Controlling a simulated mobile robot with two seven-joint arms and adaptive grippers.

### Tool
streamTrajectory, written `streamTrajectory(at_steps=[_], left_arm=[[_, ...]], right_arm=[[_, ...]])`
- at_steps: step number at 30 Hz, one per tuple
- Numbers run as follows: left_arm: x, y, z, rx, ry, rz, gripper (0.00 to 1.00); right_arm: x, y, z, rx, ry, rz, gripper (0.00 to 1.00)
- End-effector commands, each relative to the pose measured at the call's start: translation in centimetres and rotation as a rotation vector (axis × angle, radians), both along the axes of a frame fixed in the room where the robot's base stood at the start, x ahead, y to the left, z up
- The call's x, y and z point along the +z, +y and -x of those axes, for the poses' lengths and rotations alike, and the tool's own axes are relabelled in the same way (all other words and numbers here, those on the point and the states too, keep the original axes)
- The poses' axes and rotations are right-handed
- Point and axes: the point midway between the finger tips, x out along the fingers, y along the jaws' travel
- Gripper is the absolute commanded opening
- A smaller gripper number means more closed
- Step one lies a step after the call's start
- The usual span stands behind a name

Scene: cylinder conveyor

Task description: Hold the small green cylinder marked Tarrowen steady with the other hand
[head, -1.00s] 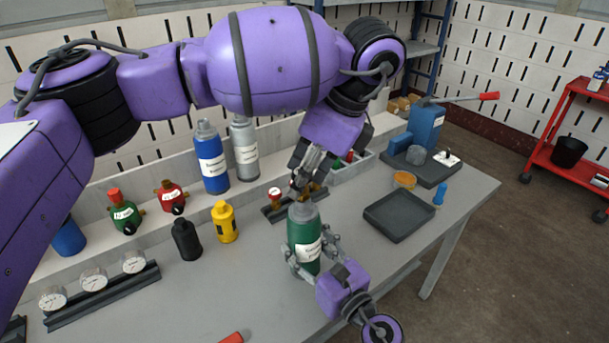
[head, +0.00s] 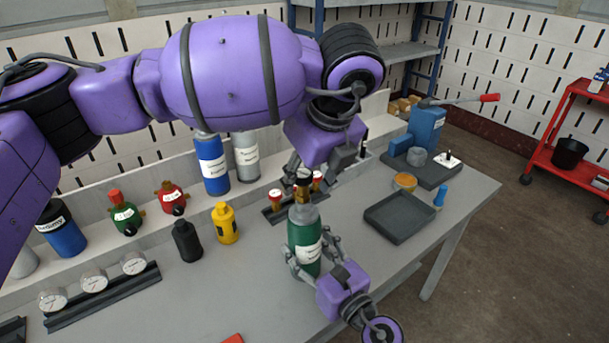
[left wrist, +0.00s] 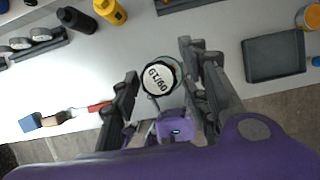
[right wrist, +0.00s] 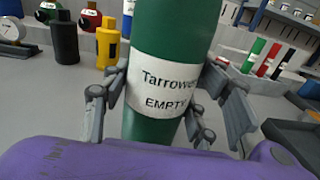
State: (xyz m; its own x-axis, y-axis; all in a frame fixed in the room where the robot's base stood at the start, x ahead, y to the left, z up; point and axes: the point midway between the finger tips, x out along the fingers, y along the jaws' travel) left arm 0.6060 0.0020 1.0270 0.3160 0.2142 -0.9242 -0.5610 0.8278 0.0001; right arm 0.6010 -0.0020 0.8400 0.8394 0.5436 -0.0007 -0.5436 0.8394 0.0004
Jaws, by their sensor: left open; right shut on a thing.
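The green cylinder marked Tarrowen (head: 304,238) appears to stand upright on the grey table. Its label also reads EMPTY in the right wrist view (right wrist: 163,90). My right gripper (head: 318,252) is shut around its body from the front right. A brassy fitting with a dark top (head: 303,180) sits on the cylinder's neck. From above, a round white face with printed digits (left wrist: 160,77) shows in the left wrist view. My left gripper (head: 312,168) is open at the cylinder's top, its fingers on either side of it. Whether they touch it I cannot tell.
A black tray (head: 400,218) lies to the right, with an orange-filled dish (head: 404,181) behind it. A yellow bottle (head: 225,224) and a black bottle (head: 187,242) stand to the left.

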Motion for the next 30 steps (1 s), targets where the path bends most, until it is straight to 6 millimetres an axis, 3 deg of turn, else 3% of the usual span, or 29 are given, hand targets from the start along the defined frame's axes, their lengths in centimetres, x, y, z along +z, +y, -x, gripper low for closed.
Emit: streamTrajectory(at_steps=[6, 16, 30], left_arm=[[-0.02, 0.07, 0.02, -0.044, 0.001, 0.001, 0.42], [-0.04, 0.10, 0.02, -0.477, 0.000, 0.002, 0.42], [-0.05, 0.09, 0.02, -0.588, 0.001, 0.000, 0.42]], right_arm=[[0.05, -0.01, -0.02, -0.001, -0.001, 0.000, 0.23], [0.08, -0.03, -0.03, -0.001, -0.001, 0.000, 0.23], [0.11, -0.05, -0.05, -0.002, -0.002, 0.000, 0.23]])
